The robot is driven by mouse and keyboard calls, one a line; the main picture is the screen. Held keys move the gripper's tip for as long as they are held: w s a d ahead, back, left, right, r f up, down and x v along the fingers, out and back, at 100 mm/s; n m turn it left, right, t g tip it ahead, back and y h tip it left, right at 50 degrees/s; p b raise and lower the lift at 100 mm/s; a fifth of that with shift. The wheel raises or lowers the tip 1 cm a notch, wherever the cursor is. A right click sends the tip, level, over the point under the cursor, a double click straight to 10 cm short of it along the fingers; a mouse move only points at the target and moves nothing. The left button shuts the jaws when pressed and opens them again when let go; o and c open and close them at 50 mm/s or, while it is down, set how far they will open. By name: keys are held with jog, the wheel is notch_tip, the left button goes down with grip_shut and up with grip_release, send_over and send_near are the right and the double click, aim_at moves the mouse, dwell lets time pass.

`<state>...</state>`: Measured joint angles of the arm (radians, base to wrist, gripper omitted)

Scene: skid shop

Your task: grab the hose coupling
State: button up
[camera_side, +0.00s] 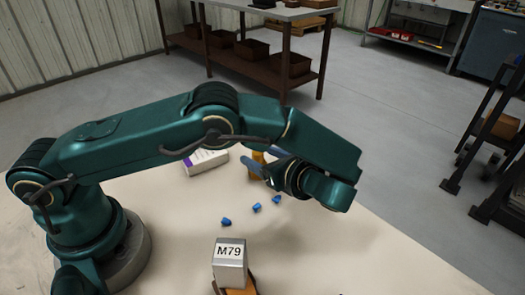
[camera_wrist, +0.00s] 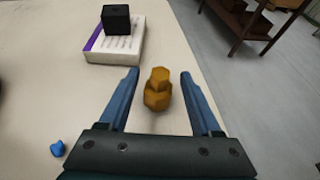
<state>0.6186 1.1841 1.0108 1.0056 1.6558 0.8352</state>
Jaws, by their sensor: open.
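The hose coupling is a brass-coloured piece with hexagonal sections. In the wrist view the hose coupling (camera_wrist: 158,90) stands on the table between the two blue fingers of my gripper (camera_wrist: 160,80), with a gap on each side. In the side view the hose coupling (camera_side: 257,158) is partly hidden behind my gripper (camera_side: 262,168). My gripper is open and holds nothing.
A white and purple box (camera_wrist: 118,42) with a black cube (camera_wrist: 116,19) on it lies beyond the coupling. Several small blue pieces (camera_side: 257,208) lie on the pale table (camera_side: 340,250). A block marked M79 (camera_side: 229,265) stands at the front. Shelves (camera_side: 265,50) stand behind.

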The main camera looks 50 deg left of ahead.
jog(key=shift+x, duration=2.55)
grip_shut()
